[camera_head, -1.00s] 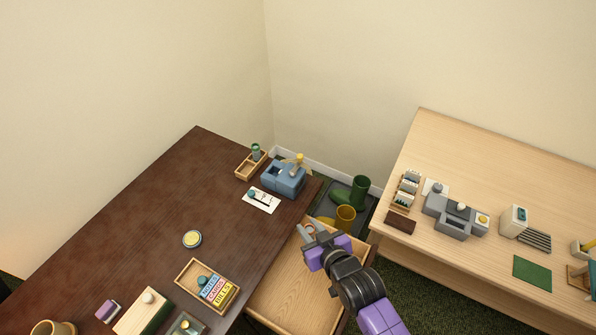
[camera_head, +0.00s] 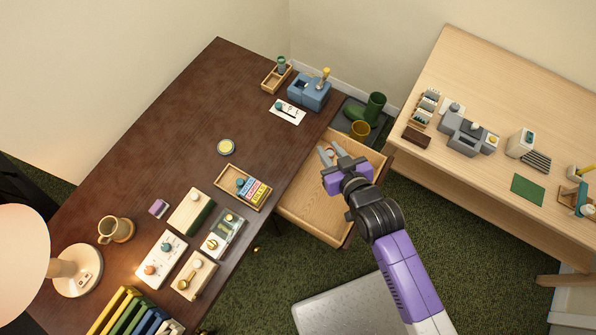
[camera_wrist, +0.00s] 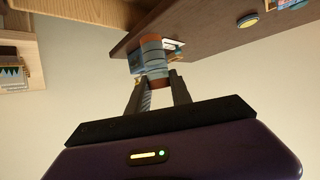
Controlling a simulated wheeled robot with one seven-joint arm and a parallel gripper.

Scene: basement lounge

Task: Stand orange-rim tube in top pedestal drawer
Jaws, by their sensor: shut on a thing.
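The top pedestal drawer (camera_head: 312,207) is pulled out from the dark desk, its pale wooden floor mostly bare. My gripper (camera_head: 331,155) is over the far end of this drawer, with its fingers pointing away from me. It is shut on the orange-rim tube, whose orange rim (camera_head: 330,152) shows small between the fingers. In the wrist view, the blue-grey tube with orange bands (camera_wrist: 152,60) is at the fingertips. I cannot tell whether the tube's lower end touches the drawer floor.
The dark desk (camera_head: 150,130) holds a blue block (camera_head: 310,92), a labelled card tray (camera_head: 228,172), a yellow-topped tin (camera_head: 226,147) and a mug (camera_head: 116,230). A pale bench (camera_head: 440,180) is at right.

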